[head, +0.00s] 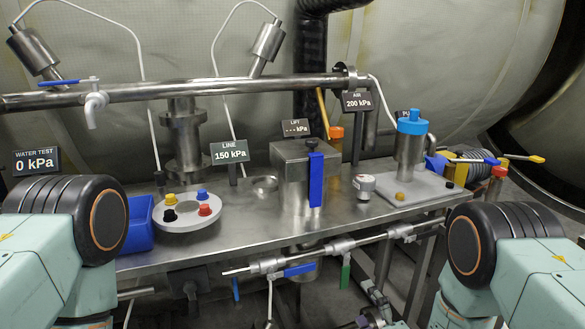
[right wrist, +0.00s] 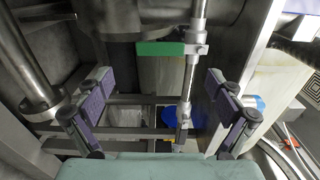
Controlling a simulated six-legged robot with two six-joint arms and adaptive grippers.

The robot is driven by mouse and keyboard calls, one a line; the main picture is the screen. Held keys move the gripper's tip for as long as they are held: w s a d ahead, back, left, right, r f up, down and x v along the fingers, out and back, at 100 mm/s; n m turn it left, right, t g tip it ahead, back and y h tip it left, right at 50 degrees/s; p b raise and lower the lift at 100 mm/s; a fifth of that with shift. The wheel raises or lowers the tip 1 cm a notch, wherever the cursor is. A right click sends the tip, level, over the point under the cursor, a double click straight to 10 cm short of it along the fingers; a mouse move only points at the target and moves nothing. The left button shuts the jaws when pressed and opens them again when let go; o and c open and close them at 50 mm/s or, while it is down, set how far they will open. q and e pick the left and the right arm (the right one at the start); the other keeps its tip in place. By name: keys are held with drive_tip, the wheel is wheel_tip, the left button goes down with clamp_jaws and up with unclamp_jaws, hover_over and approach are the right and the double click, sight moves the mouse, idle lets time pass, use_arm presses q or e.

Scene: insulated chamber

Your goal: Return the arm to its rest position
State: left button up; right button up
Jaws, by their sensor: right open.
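My right arm comes in from the lower right in the head view, and its large dark joint hides part of the bench's right end. My right gripper (head: 374,305) shows low in the head view, below the bench's front edge. In the right wrist view the right gripper (right wrist: 158,95) is open, its two padded fingers wide apart with nothing held between them. A green valve handle (right wrist: 160,48) on a vertical-looking pipe (right wrist: 192,75) lies beyond the fingers, apart from them. My left arm shows at the lower left; its gripper is out of view.
The steel bench (head: 255,225) carries a round plate (head: 185,222) with coloured knobs, a blue bin (head: 138,225), a steel box (head: 290,180) and a blue-capped cylinder (head: 410,150). A pipe with a blue handle (head: 300,270) and the green handle (head: 346,272) runs along the front edge.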

sight(348, 278)
drive_tip(key=x, duration=0.7)
drive_tip(key=shift+d+n, duration=0.4)
drive_tip(key=shift+n, duration=0.1)
drive_tip(key=shift+w+d+r+n+b, duration=0.3)
drive_tip(key=shift+d+r+n, duration=0.65)
drive_tip(key=shift+n, duration=1.9)
drive_tip(key=shift+w+d+r+n+b, duration=0.25)
drive_tip(key=shift+d+r+n, duration=0.75)
drive_tip(key=shift+n, duration=1.9)
drive_tip(key=shift+w+d+r+n+b, duration=0.3)
drive_tip(key=shift+d+r+n, duration=0.65)
drive_tip(key=shift+n, duration=1.9)
drive_tip(key=shift+a+r, duration=0.25)
drive_tip(key=shift+a, duration=0.05)
